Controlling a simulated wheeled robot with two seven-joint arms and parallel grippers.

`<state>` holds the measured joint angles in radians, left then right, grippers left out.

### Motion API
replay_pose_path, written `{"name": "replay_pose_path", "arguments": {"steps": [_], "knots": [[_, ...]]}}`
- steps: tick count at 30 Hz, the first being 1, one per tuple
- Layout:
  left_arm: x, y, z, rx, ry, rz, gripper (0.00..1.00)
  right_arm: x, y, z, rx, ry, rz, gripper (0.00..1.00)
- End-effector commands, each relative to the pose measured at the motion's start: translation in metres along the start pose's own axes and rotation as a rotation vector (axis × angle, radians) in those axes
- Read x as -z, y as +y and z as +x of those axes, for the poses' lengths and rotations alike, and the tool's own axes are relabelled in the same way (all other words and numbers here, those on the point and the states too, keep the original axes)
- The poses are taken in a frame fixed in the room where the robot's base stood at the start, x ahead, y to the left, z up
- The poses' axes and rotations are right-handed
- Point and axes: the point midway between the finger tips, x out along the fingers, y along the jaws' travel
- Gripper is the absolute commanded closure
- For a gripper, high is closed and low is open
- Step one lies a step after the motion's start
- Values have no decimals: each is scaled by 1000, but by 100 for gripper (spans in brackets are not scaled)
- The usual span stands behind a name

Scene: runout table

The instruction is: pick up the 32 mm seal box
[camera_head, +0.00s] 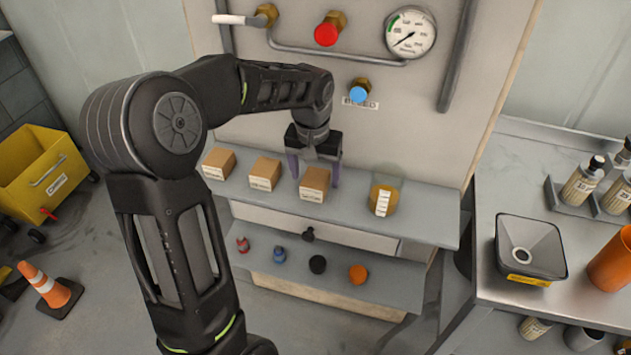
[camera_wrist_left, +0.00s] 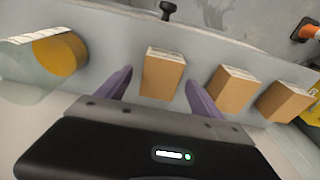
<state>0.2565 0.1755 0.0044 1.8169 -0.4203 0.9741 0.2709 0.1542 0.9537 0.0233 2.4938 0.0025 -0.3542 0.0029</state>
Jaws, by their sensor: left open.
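Three small brown cardboard boxes with white labels stand on the upper shelf: a left box (camera_head: 219,163), a middle box (camera_head: 265,173) and a right box (camera_head: 315,182). The label print is too small to read, so I cannot tell which is the 32 mm seal box. My left gripper (camera_head: 314,178) is open at the right box, with a purple finger to either side. In the left wrist view that box (camera_wrist_left: 161,75) shows between the open fingers (camera_wrist_left: 160,79), with gaps on both sides. The other two boxes are to its right there. My right gripper is not in view.
A clear container with amber contents (camera_head: 385,196) stands right of the boxes on the upper shelf (camera_head: 430,215). Several small knobs, including an orange one (camera_head: 357,273), sit on the lower shelf. A pressure gauge (camera_head: 411,33) and valves are on the panel behind.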

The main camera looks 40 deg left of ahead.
Motion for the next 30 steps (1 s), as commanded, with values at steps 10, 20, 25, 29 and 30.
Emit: {"name": "replay_pose_path", "arguments": {"steps": [10,20,25,29,30], "knots": [[0,0,24,1,1,0,24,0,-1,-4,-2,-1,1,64],[0,0,23,1,1,0,24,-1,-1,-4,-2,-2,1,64],[0,0,23,1,1,0,27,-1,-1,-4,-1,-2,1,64],[0,0,23,1,1,0,38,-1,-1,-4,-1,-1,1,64],[0,0,23,1,1,0,41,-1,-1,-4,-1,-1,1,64]]}}
